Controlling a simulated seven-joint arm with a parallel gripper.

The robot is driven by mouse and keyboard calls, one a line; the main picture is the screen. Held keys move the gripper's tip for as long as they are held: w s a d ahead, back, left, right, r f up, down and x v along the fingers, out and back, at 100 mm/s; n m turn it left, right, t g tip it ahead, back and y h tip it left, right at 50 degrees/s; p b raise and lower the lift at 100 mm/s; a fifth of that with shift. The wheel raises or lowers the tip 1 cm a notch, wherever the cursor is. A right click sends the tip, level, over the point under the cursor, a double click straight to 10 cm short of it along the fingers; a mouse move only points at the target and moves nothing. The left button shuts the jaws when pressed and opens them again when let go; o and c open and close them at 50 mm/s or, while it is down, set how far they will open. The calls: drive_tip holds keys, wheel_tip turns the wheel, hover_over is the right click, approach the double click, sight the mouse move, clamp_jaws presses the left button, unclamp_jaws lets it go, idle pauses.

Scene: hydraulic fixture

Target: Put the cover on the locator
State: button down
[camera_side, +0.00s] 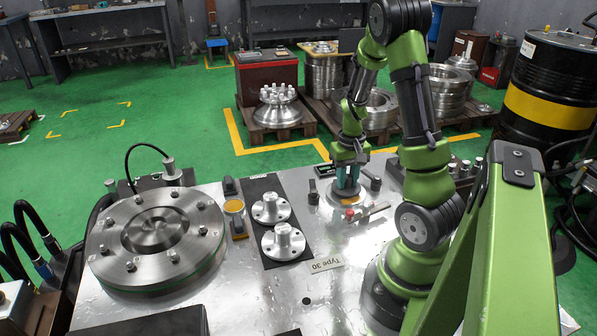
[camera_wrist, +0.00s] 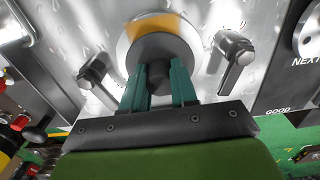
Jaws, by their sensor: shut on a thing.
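My gripper (camera_side: 345,182) points down over a round station on the metal table. Its green-blue fingers (camera_wrist: 160,85) are shut on a grey round hub, which I take to be the cover (camera_wrist: 158,48). The cover is over a pale round base with a yellow-orange area, probably the locator (camera_wrist: 128,42). The locator also shows below the fingers in the side view (camera_side: 348,201). The fingers and cover hide most of the contact, so I cannot tell whether the cover is fully seated. Two flanged steel hubs (camera_side: 271,208) (camera_side: 283,241) stand on a black mat.
Clamps flank the station at left (camera_wrist: 95,75) and right (camera_wrist: 232,52). A red-tipped handle (camera_side: 350,214) lies in front. A large bolted steel disc (camera_side: 155,238) is at the table's left. A "Type 30" label (camera_side: 325,263) lies near the mat (camera_side: 263,184).

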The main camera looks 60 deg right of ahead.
drive_tip(key=shift+f, duration=0.6)
idle(0.5)
drive_tip(key=c, duration=0.8)
unclamp_jaws()
wheel_tip(320, 180, up, 16)
drive_tip(key=r, duration=0.1)
drive_tip(key=a+r+n+t, duration=0.1)
drive_tip(key=a+r+t, duration=0.1)
drive_tip(key=a, duration=0.7)
drive_tip(key=w+a+r+n+t+y, duration=0.1)
drive_tip(key=a+n+t, duration=0.1)
drive_tip(key=a, duration=0.7)
drive_tip(key=a+r+n+t+y, duration=0.1)
drive_tip(key=a+r+n+t, duration=0.1)
drive_tip(key=a, duration=0.8)
drive_tip(key=shift+w+r+t, duration=0.3)
drive_tip(key=shift+r+t, duration=0.05)
drive_tip(key=shift+t, duration=0.25)
